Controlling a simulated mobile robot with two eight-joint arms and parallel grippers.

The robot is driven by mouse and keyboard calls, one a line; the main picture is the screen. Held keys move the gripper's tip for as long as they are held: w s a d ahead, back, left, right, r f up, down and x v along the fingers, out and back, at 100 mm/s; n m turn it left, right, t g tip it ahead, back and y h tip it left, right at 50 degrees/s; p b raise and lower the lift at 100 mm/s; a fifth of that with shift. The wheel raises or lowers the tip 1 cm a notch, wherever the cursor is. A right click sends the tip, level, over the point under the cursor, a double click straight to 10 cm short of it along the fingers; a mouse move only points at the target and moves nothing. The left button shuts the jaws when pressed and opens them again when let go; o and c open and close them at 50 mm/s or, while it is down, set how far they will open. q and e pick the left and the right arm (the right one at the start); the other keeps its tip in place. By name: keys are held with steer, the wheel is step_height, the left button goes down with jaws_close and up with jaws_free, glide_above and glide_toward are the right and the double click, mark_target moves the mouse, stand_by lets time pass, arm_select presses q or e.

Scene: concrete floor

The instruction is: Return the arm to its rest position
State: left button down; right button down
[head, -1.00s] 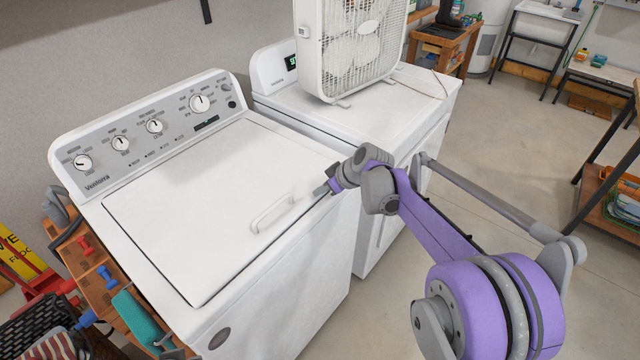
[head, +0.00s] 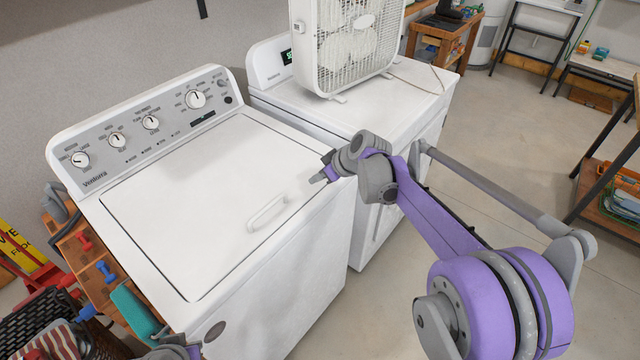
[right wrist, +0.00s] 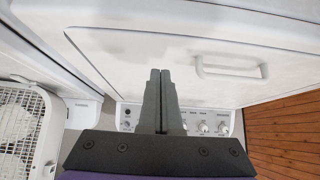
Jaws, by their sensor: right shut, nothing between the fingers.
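My right gripper (head: 318,178) is above the front right part of the white washer (head: 270,275), beside its closed lid (head: 190,195). In the right wrist view its two fingers (right wrist: 160,78) are together with nothing between them. The lid handle (head: 267,212) is to the left of the gripper in the head view and apart from it. In the right wrist view the handle (right wrist: 232,68) is to the right of the fingers. A small grey and purple piece at the bottom edge of the head view may be part of my left arm; no left fingers can be made out.
A second white machine (head: 415,85) stands to the right, with a white box fan (head: 350,45) on it. A wooden shelf with tools (head: 105,290) is at the lower left. A dark-legged rack (head: 610,165) is at the right. Bare concrete floor (head: 510,130) lies between.

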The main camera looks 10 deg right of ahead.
steer(key=s+f+v, duration=0.1)
steer(key=v, duration=0.6)
steer(key=s+f+m+h, duration=0.2)
steer(key=s+f+m, duration=0.1)
steer(key=s, duration=1.2)
steer(key=s+f+m+h, duration=0.2)
steer(key=s+f+m, duration=0.2)
steer(key=s, duration=1.1)
step_height(320, 180, down, 2)
steer(key=shift+a+f+g+h, duration=0.2)
steer(key=shift+a+g+h, duration=0.15)
steer(key=shift+g+h, duration=0.05)
